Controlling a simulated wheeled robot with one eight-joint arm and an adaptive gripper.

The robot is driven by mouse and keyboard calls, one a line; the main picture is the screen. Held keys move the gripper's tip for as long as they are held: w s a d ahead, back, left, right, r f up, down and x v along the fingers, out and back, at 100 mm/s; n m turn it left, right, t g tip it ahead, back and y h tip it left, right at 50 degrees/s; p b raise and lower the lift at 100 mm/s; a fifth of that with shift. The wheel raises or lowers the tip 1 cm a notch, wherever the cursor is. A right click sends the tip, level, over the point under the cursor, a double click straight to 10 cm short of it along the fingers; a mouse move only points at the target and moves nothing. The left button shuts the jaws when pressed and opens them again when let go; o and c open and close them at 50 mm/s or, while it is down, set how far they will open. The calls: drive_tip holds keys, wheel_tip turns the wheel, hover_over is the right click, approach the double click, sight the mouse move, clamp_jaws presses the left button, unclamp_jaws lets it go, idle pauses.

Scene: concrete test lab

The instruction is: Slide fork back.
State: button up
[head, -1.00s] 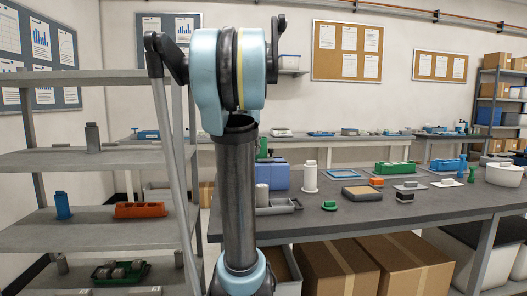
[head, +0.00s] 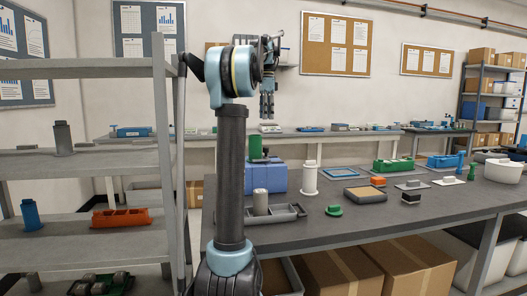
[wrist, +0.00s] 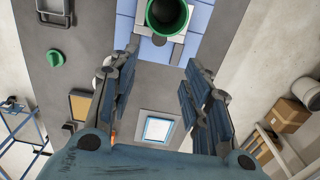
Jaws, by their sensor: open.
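I cannot make out a fork in either view. My gripper (head: 267,105) hangs fingers down beyond my arm, above the back of the grey table (head: 440,205). In the wrist view its fingers (wrist: 160,85) are spread apart with nothing between them. A green open-topped cylinder (wrist: 168,33) on a blue box (wrist: 206,18) lies beyond the fingertips there. A blue-framed square (wrist: 158,130) shows between the fingers, lower in the picture.
The table holds a grey tray (head: 286,217), a white cylinder (head: 309,180), a green knob (head: 333,211), a tan-topped block (head: 365,194) and a green holder (head: 392,165). Grey shelves (head: 75,165) stand at left with an orange block (head: 121,219). Cardboard boxes (head: 400,268) sit under the table.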

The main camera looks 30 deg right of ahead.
sight(266, 148)
wheel_tip(266, 148, down, 16)
drive_tip(key=shift+a+f, duration=0.15)
idle(0.4)
